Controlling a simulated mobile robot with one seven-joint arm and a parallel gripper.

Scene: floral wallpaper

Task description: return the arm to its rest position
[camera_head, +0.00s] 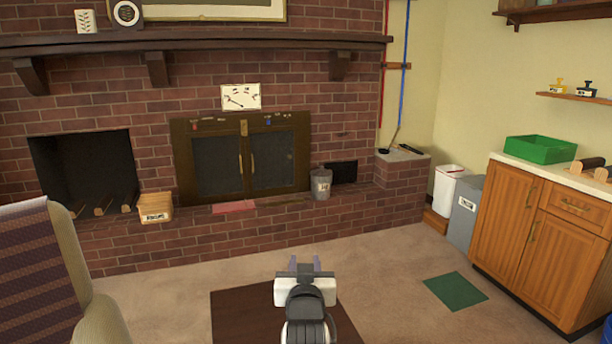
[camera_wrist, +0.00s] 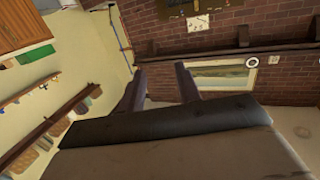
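My gripper (camera_head: 305,264) is in the lower middle of the head view, above a dark brown mat on the carpet, and points toward the brick fireplace. In the wrist view, the two dark fingers of my gripper (camera_wrist: 158,85) stand apart with a gap between them. The gap is empty and only the room's far wall shows through it. My gripper touches nothing that I can see. Most of my arm behind the wrist is hidden below the head view.
A striped armchair (camera_head: 45,270) stands at left. The brick hearth (camera_head: 200,245) runs along the back, with a grey bucket (camera_head: 321,184) and a wooden box (camera_head: 155,207) on it. A wooden cabinet (camera_head: 535,230) with a green tray (camera_head: 541,149) stands at right. Carpet around my gripper is clear.

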